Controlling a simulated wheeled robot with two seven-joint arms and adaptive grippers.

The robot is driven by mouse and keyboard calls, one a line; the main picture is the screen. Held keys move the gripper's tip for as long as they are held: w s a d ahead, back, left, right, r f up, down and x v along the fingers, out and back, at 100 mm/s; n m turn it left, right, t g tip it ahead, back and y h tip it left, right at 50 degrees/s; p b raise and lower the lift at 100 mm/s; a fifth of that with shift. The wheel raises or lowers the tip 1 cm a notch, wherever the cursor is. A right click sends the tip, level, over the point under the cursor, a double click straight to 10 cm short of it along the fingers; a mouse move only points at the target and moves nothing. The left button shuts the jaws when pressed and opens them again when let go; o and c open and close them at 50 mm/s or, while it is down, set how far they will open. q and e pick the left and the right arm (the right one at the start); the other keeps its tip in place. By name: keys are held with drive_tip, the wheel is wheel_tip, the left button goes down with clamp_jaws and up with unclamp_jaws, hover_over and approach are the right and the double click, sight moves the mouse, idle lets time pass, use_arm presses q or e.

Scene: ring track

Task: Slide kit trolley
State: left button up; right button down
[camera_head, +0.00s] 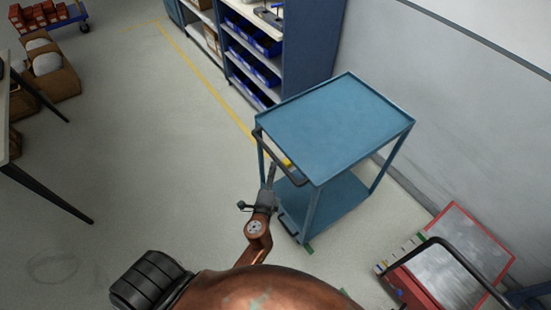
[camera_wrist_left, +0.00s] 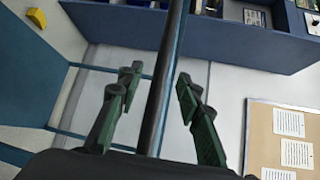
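The kit trolley (camera_head: 335,125) is blue, with a flat top, a lower shelf (camera_head: 338,200) and a dark bar handle (camera_head: 264,146) on its near left side. It stands upright in the head view. My left gripper (camera_head: 271,172) is at the handle, beside the trolley's near left side. In the left wrist view, its two green fingers (camera_wrist_left: 157,92) stand apart. A dark bar (camera_wrist_left: 166,75), apparently the handle, runs between them with gaps visible on both sides. A small yellow part (camera_head: 287,162) sits near the handle. My right gripper is not in view.
Blue shelving with bins (camera_head: 262,50) stands behind the trolley, and a grey wall (camera_head: 440,90) runs along its right. A red-edged cart (camera_head: 452,250) is at lower right. A table (camera_head: 3,110) is at far left. The floor (camera_head: 150,150) between is clear.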

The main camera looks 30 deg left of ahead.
sight(275, 158)
use_arm(q)
drive_tip(key=x, duration=0.6)
drive_tip(key=shift+w+a+r, duration=0.15)
drive_tip(key=shift+w, duration=0.25)
drive_tip(key=shift+w+a, duration=0.15)
drive_tip(key=shift+w, duration=0.2)
drive_tip(key=c, duration=0.8)
clamp_jaws()
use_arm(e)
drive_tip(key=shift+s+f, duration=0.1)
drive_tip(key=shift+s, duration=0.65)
